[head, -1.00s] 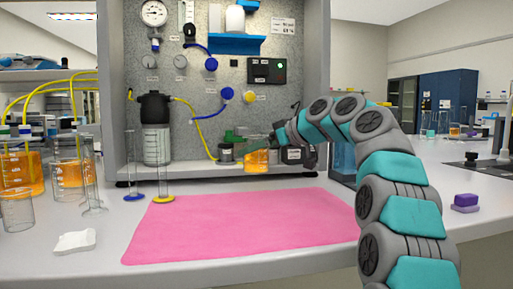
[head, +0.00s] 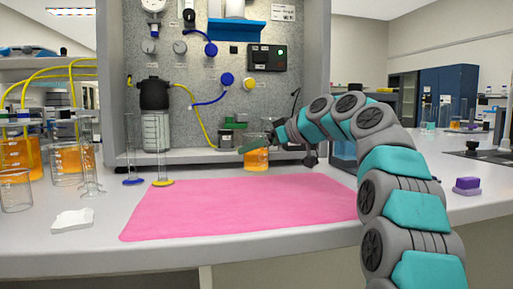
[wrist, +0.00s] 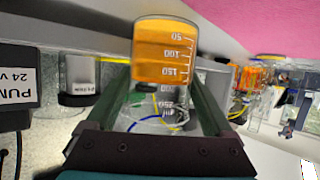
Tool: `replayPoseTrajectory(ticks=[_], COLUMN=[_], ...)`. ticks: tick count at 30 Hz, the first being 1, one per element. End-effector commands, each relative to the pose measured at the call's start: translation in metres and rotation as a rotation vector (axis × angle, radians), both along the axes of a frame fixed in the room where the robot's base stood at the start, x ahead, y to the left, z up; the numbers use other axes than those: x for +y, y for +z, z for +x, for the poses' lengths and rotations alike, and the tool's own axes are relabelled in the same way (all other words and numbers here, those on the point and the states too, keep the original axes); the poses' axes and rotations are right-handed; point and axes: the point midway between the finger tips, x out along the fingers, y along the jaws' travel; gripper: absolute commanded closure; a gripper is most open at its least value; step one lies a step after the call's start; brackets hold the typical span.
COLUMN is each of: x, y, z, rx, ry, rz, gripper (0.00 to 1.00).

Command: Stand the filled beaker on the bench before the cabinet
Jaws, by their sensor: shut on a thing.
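The beaker (head: 256,161) holds orange liquid in its lower part, with clear glass above. My gripper (head: 254,145) is shut on it around its upper part, and it looks upright in the head view. In the wrist view the beaker (wrist: 165,55) stands between the two green fingers, picture upside down. The cabinet (head: 205,156) is open-fronted and stands behind the beaker. The beaker's base shows just behind the pink mat's back edge, low in front of the cabinet floor. I cannot tell whether it touches the bench (head: 80,245).
The pink mat (head: 235,207) lies clear on the bench. Two glass cylinders, one with a blue foot (head: 133,181) and one with a yellow foot (head: 163,183), stand to the left. A black-capped filter vessel (head: 155,115) and a pump (wrist: 18,88) are by the cabinet.

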Motion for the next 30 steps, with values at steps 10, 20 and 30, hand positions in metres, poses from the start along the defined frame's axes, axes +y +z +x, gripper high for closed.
replayPoseTrajectory(ticks=[10, 20, 30], x=[0.0001, 0.0001, -0.0028], y=[-0.0067, -0.0089, -0.0078], z=[-0.0001, -0.0001, -0.0018], rx=[-0.001, -0.001, -0.001], ry=[0.0, 0.0, -0.001], rz=[0.001, 0.001, 0.001], gripper=[0.9, 0.0, 0.0])
